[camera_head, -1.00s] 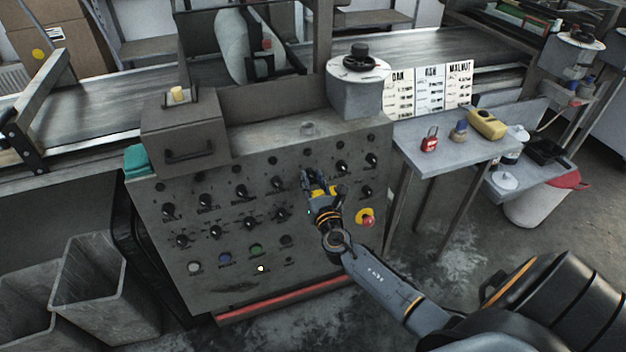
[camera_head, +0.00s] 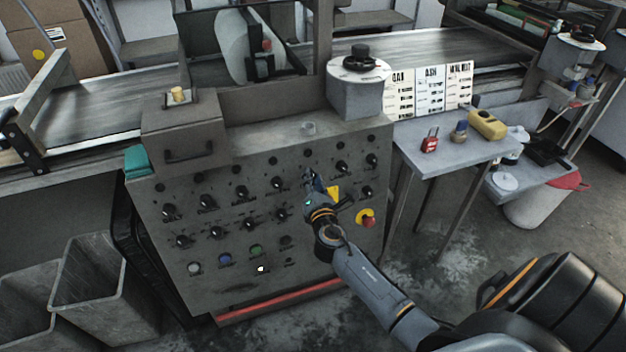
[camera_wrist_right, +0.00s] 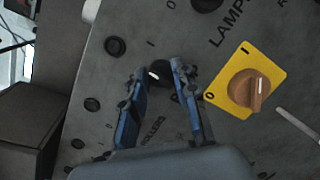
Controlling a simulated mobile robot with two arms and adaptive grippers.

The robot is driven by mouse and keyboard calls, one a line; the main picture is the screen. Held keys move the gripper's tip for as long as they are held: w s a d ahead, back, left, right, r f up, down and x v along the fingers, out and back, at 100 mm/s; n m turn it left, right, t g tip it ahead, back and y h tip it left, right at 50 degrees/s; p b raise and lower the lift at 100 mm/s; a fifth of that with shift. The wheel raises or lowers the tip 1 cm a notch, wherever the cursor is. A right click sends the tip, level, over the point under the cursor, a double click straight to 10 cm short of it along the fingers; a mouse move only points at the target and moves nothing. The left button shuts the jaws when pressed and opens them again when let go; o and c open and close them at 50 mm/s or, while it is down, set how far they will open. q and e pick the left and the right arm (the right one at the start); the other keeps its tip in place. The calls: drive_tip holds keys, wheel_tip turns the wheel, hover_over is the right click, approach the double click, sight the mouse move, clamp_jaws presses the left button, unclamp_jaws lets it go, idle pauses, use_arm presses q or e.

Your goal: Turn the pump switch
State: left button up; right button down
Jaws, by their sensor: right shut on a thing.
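The grey control panel (camera_head: 225,262) carries rows of black knobs, and in the right wrist view its face (camera_wrist_right: 130,20) fills most of the picture. My right gripper (camera_head: 312,178) is at the panel's upper right part. In the right wrist view its two blue fingers (camera_wrist_right: 165,72) are on either side of a black knob (camera_wrist_right: 158,71) with a white mark, and they are shut on it. To its right is an orange-brown rotary switch (camera_wrist_right: 249,88) on a yellow plate marked 0 and I; the plate also shows in the head view (camera_head: 333,193). No pump label is readable. My left gripper is not in view.
A red button on a yellow base (camera_head: 367,219) is just right of my right gripper. A side table (camera_head: 425,158) with a red padlock (camera_head: 429,140) and a yellow device (camera_head: 486,124) stands further right. Grey bins (camera_head: 105,280) stand at the left.

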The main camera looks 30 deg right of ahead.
drive_tip(key=m+g+p, duration=0.1)
drive_tip(key=m, duration=0.4)
idle(0.5)
drive_tip(key=c, duration=1)
unclamp_jaws()
drive_tip(key=shift+c, duration=0.2)
drive_tip(key=v, duration=1.2)
